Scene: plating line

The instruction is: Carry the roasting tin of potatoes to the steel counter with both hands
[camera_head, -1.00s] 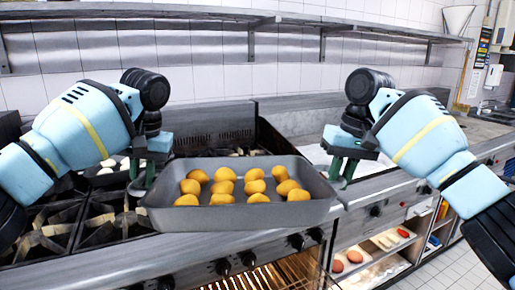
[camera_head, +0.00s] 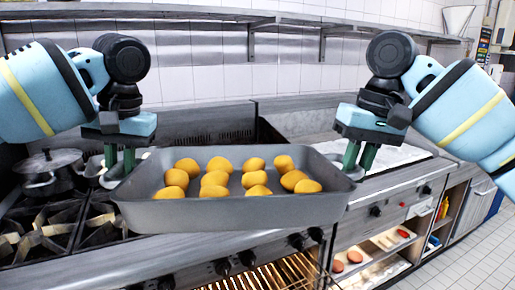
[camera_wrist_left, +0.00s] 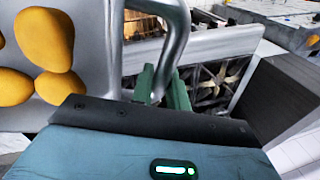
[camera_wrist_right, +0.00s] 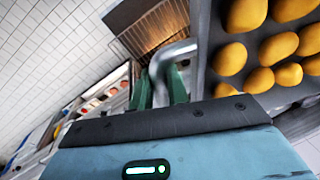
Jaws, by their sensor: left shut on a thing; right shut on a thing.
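The grey roasting tin (camera_head: 230,213) with several yellow potatoes (camera_head: 214,179) is held level in the air in front of the stove. My left gripper (camera_head: 120,165) is shut on the handle at the tin's left end; the left wrist view shows the green fingers around this metal handle (camera_wrist_left: 180,45). My right gripper (camera_head: 360,158) is shut on the right handle, which also shows in the right wrist view (camera_wrist_right: 170,60). The steel counter (camera_head: 300,121) lies behind and to the right of the tin, with a pale board or sheet (camera_head: 400,157) on it.
A gas stove (camera_head: 50,228) with burner grates is below and left of the tin. A lidded pot (camera_head: 50,170) stands at its back left. An oven rack (camera_head: 270,275) glows below. Open shelves (camera_head: 375,250) hold food under the counter. A wall shelf (camera_head: 200,12) runs above.

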